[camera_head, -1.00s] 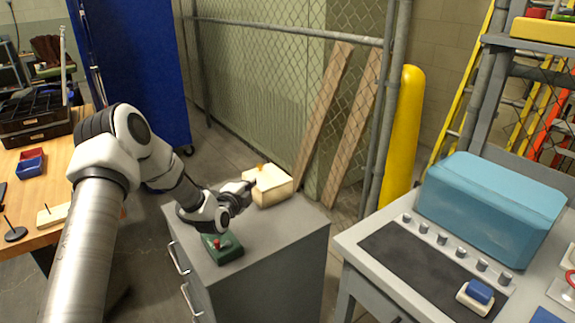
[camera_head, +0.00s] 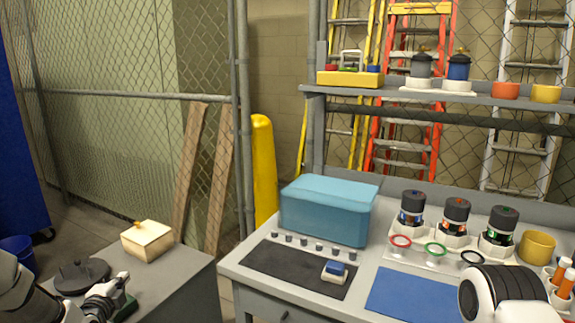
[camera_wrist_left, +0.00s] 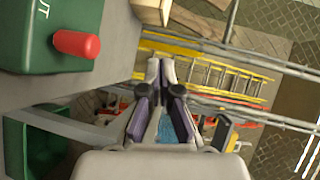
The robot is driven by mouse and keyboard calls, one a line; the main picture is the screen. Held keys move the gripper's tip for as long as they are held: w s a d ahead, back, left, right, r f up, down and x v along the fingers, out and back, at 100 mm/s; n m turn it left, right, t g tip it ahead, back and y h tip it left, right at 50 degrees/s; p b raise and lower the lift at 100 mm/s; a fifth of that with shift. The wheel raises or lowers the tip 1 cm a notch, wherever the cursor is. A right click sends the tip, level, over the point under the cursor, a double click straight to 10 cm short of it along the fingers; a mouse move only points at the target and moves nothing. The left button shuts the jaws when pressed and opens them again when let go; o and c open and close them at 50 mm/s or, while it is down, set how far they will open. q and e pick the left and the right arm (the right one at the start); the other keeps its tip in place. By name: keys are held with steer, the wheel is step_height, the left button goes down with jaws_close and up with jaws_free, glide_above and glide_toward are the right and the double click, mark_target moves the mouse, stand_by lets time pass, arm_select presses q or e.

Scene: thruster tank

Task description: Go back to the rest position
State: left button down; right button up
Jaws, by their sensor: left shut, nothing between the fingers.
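My left gripper (camera_head: 118,283) is at the lower left of the head view, above the grey cabinet (camera_head: 185,279). In the left wrist view its two fingers (camera_wrist_left: 162,72) are close together with nothing held between them. The green box (camera_head: 127,309) on the cabinet is mostly hidden behind my arm in the head view. In the left wrist view the green box (camera_wrist_left: 40,35) shows at the upper left with its red button (camera_wrist_left: 77,44), apart from the fingers. My right gripper is out of view; only part of my right arm shows at the lower right.
A cream box (camera_head: 148,241) stands on the cabinet just beyond the gripper. The workbench to the right holds a blue case (camera_head: 328,210), a dark mat (camera_head: 295,269), a blue mat (camera_head: 405,294) and several jars. A yellow post (camera_head: 263,170) and chain-link fence stand behind.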

arm_select(q)
steer(key=shift+m+g+h, duration=0.5)
steer(key=shift+g+h, duration=0.1)
steer(key=d+f, duration=0.4)
steer(key=shift+w+d+f, duration=0.1)
steer(key=shift+w+f, duration=0.05)
steer(key=shift+f, duration=0.1)
steer(key=s+d+f+g+h+p, duration=0.25)
steer(key=s+d+f+g, duration=0.25)
steer(key=s+d+f, duration=0.8)
steer(key=s+d+n+g, duration=0.2)
steer(key=s+n, duration=0.3)
steer(key=s, duration=0.4)
steer(key=s+d+f+n+g, duration=0.1)
steer(key=s+n+g, duration=0.3)
steer(key=s, duration=0.5)
steer(key=s+d+f+n+g, duration=0.1)
steer(key=s+d+n+g, duration=0.2)
steer(key=s+n, duration=0.4)
steer(key=shift+s+d+f+y+p, duration=0.25)
steer(key=shift+s+y+p, duration=0.2)
steer(key=shift+s, duration=1.05)
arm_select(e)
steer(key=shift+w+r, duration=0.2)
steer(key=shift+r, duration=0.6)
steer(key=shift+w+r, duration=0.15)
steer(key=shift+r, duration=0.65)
